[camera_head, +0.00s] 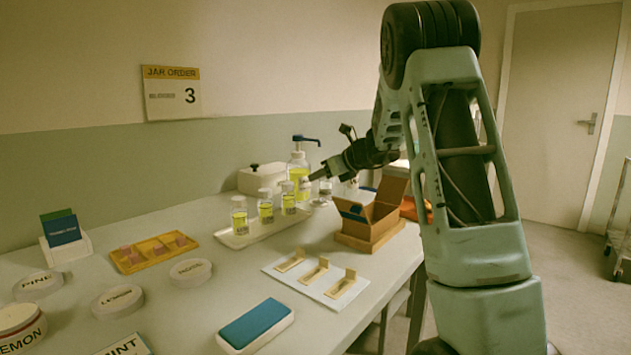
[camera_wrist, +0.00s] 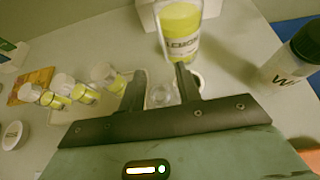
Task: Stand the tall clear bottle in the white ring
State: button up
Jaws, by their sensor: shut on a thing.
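My gripper (camera_head: 315,176) reaches in from the right over the far end of the table. In the wrist view its two fingers (camera_wrist: 160,80) are closed around a clear round-topped thing (camera_wrist: 162,95), seen from above, which looks like the tall clear bottle. The fingers hide much of it, and I cannot tell whether its base touches anything. A pale curved rim, possibly the white ring, shows beside the right finger in the wrist view. Small bottles with yellow liquid and white caps (camera_head: 240,216) stand in a row to the left; they also show in the wrist view (camera_wrist: 83,92).
A white tray (camera_head: 236,240) holds the row of bottles. A pump bottle (camera_head: 299,164) with yellow liquid stands just beyond my gripper; its label shows in the wrist view (camera_wrist: 182,42). A dark-capped bottle (camera_wrist: 290,62) stands right. An open cardboard box (camera_head: 372,222) is in front.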

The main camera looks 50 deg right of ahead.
aim_at(308, 182)
jog(key=w+d, duration=0.1)
jog(key=w, duration=0.1)
jog(key=w+d, duration=0.1)
jog(key=w, duration=0.1)
jog(key=w+d, duration=0.1)
jog(key=w, duration=0.1)
jog(key=shift+w+d+p, duration=0.1)
jog(key=shift+d+p, duration=0.2)
jog(key=shift+d, duration=0.05)
jog(key=shift+f+b, duration=0.45)
jog(key=shift+f, duration=1.25)
jog(key=shift+f, duration=0.15)
jog(key=o, duration=1)
jog(key=shift+o, duration=0.2)
jog(key=shift+r, duration=0.25)
jog(key=v, duration=1.2)
jog(key=shift+p, duration=0.35)
